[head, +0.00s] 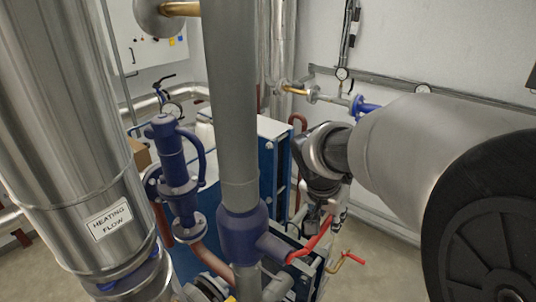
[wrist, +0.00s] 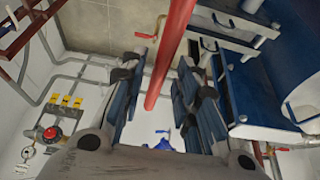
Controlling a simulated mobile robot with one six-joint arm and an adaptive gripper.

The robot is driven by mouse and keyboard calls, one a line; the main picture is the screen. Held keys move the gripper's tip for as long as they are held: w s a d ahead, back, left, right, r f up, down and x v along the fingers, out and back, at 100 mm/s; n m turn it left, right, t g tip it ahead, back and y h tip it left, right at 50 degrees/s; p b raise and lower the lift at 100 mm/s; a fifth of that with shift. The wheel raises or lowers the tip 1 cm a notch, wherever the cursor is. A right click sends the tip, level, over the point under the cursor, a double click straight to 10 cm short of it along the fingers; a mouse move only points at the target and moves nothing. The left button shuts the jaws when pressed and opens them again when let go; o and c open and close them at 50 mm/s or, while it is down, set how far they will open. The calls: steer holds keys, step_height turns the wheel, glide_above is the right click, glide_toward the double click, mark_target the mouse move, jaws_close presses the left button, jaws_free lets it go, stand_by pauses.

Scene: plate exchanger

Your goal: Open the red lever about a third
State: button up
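The red lever (head: 312,242) shows in the head view right of the blue valve body (head: 243,232), slanting up to the right towards my gripper. In the wrist view a long red bar, which looks like this lever (wrist: 168,60), runs from the top edge down between my fingers. My gripper (wrist: 158,64) is open, with one dark-blue-padded finger on each side of the bar. I see gaps on both sides, so it does not look gripped. In the head view my gripper is small and partly hidden among the pipes.
A smaller red handle (head: 350,258) lies right of the lever. A thick grey vertical pipe (head: 232,100) and a steel "HEATING FLOW" pipe (head: 80,130) stand to the left. Blue exchanger plates (head: 270,170) stand behind. A wall box with a red knob (wrist: 50,133) shows in the wrist view.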

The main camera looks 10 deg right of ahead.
mark_target(322, 226)
jaws_close()
steer(key=shift+b, duration=0.6)
steer(key=shift+a+r+t+h+b, duration=0.15)
steer(key=shift+r+t+h+b, duration=0.3)
steer(key=shift+b, duration=0.8)
steer(key=b, duration=0.1)
steer(key=r+h+b, duration=0.1)
steer(key=b, duration=0.1)
steer(key=t+b, duration=0.1)
steer(key=b, duration=0.1)
steer(key=shift+s+a+r+h, duration=0.25)
steer(key=shift+a, duration=0.05)
steer(key=r+b, duration=0.1)
steer(key=b, duration=0.1)
steer(key=a+r+t+h+b, duration=0.1)
steer(key=b, duration=0.2)
steer(key=shift+s+r+h, duration=0.15)
steer(key=shift+s+h, duration=0.15)
steer(key=shift+s, duration=0.1)
steer(key=shift+s+a+r+t+h+b, duration=0.1)
steer(key=shift+r+t+h+b, duration=0.1)
steer(key=shift+r+b, duration=0.35)
steer(key=shift+s+a+r+t+h+b, duration=0.1)
steer(key=shift+r+t+h+b, duration=0.1)
steer(key=shift+b, duration=0.6)
